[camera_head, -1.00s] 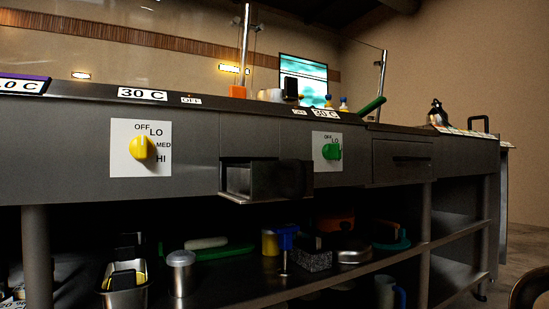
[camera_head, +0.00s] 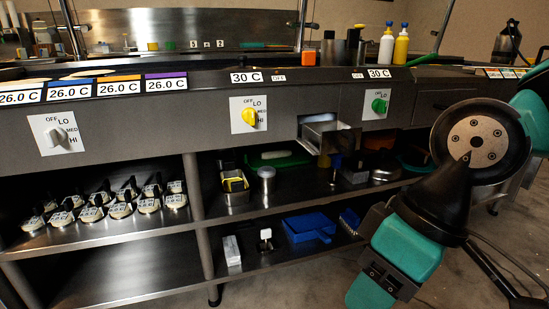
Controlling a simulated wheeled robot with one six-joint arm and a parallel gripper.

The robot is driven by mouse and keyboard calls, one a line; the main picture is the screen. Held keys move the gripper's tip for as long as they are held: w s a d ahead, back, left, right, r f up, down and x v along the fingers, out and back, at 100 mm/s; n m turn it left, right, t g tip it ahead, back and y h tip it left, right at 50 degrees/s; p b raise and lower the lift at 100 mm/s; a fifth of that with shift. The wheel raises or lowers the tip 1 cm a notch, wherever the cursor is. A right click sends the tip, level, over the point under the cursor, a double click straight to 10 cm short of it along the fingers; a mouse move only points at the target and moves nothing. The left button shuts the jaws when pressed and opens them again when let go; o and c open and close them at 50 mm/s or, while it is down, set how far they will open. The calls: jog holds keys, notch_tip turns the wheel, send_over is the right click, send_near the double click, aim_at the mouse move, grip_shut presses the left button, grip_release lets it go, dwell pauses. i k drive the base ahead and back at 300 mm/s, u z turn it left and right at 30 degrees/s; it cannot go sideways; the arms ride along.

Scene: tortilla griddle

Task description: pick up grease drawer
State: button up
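The grease drawer (camera_head: 318,132) is a small open-topped steel box in the counter's front panel, between the yellow knob (camera_head: 248,116) and the green knob (camera_head: 379,106). It sticks out of the panel, and its inside looks bright. Its right part is dark and hard to make out. My arm fills the right foreground, with teal and black links and a round bolted metal plate. The arm stands to the right of the drawer, apart from it in the picture. I see no gripper fingers, so I cannot tell how the gripper stands.
Below the drawer, a shelf (camera_head: 228,205) holds a steel tub (camera_head: 235,190), a shaker (camera_head: 266,185) and other tools. A blue dustpan (camera_head: 310,228) lies lower. White and yellow bottles (camera_head: 401,48) stand on the counter. Floor shows at the lower right.

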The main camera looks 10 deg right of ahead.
aim_at(331, 136)
jog(key=u, duration=0.65)
jog(key=k, duration=0.9)
jog(key=u, duration=1.05)
jog(key=i, duration=1.8)
jog(key=z, duration=1.35)
jog(key=i, duration=0.75)
jog(key=z, duration=0.8)
